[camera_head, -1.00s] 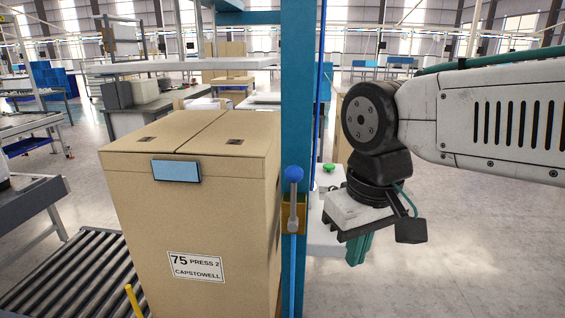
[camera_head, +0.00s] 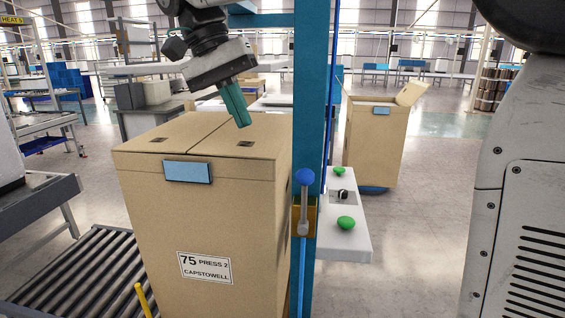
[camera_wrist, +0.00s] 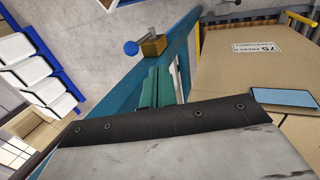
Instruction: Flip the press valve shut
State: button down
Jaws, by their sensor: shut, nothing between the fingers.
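The press valve is a brass-coloured body (camera_head: 303,220) on the front of a blue post, with a grey lever ending in a blue ball (camera_head: 304,178). In the head view the lever stands upright, ball at the top, in line with a thin blue pipe. In the wrist view the ball (camera_wrist: 130,47) sticks out left of the brass block (camera_wrist: 153,45). My gripper (camera_head: 238,108), with green fingers, is shut and empty. It is above the carton, left of the post and higher than the valve, apart from it. The fingers (camera_wrist: 158,85) also show in the wrist view.
A large carton (camera_head: 215,230) with a blue pad stands just left of the blue post (camera_head: 311,100). Right of the post is a white panel (camera_head: 343,240) with green buttons. Another carton (camera_head: 375,145) stands behind it. A roller conveyor (camera_head: 85,275) lies at left.

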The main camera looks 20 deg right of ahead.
jog(key=shift+w+a, duration=0.1)
jog(key=shift+a, duration=0.05)
jog(key=s+d+f, duration=0.4)
jog(key=d+f, duration=0.2)
jog(key=f, duration=0.3)
jog(key=shift+d, duration=0.35)
dwell(0.5)
